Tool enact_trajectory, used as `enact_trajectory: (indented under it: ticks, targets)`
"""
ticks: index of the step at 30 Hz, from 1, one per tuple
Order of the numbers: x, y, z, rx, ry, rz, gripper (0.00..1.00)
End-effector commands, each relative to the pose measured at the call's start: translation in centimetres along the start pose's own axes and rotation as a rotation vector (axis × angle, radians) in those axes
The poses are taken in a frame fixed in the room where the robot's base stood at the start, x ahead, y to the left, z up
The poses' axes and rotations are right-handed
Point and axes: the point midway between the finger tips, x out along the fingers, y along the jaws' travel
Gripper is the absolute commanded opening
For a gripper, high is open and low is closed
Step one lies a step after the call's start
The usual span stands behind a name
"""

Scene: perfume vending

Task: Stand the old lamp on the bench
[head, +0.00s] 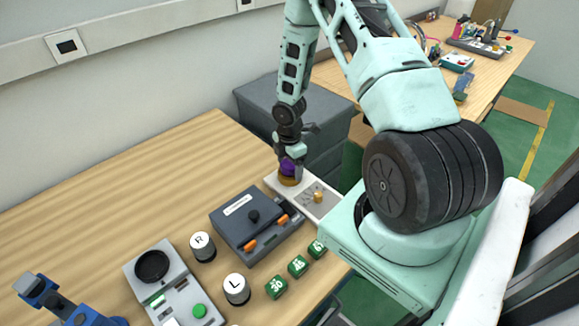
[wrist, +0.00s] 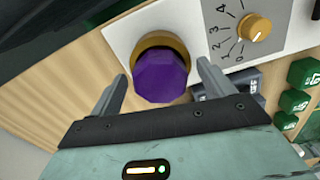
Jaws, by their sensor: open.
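A purple faceted lamp (head: 288,167) stands in a brass-coloured round socket (head: 289,181) on a white panel (head: 327,199) at the bench's far right end. In the wrist view the lamp (wrist: 160,79) lies between the two fingers of my gripper (wrist: 162,72), with the brass socket (wrist: 151,43) behind it. The fingers are open, one on each side of the lamp, with visible gaps. In the head view my gripper (head: 291,157) is right above the lamp and partly hides it.
The panel also has a numbered dial (wrist: 257,28). A dark box (head: 257,222) with orange parts, white R (head: 202,246) and L (head: 236,289) cylinders and green number blocks (head: 298,265) stand nearby. The wooden bench (head: 130,190) is bare along its back left.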

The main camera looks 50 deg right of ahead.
Motion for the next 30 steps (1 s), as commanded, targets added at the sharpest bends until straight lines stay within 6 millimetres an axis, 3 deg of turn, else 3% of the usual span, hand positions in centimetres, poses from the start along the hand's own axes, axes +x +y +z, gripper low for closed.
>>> enact_trajectory:
  ticks: [8, 13, 15, 24, 30]
  targets:
    - [0.2, 0.0, 0.1, 0.001, -0.001, 0.001, 0.78]
    - [0.2, 0.0, 0.1, 0.0, -0.001, 0.0, 0.31]
    - [0.2, 0.0, 0.1, 0.0, -0.001, 0.001, 0.27]
    - [0.0, 0.1, 0.0, 0.001, 0.0, 0.002, 0.27]
    - [-1.5, 0.1, 0.1, 0.002, 0.0, 0.003, 0.27]
